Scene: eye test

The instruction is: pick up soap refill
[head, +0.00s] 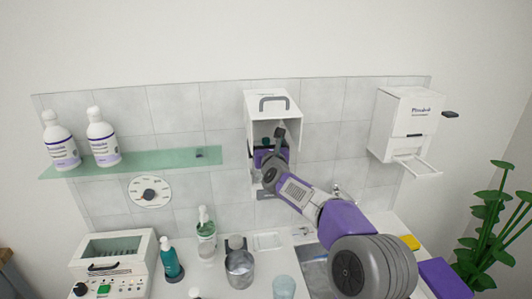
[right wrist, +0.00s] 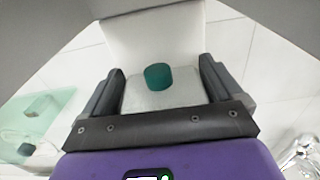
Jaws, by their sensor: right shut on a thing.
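The soap refill (right wrist: 160,98) appears in the right wrist view as a pale block with a round teal cap, between my two dark fingers. My right gripper (head: 270,150) is shut on it, at the open front of the white wall dispenser (head: 272,101). The dispenser's cover with a grey handle is raised. In the head view a bit of teal shows inside the dispenser, and my gripper and arm hide most of the refill. My left gripper is in neither view.
A glass shelf (head: 130,163) with two white pump bottles (head: 60,142) is at left. A second white dispenser (head: 405,124) hangs at right. The counter below holds a teal bottle (head: 171,262), a clear pump bottle (head: 206,240) and a jar (head: 239,266). A plant (head: 490,215) stands at far right.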

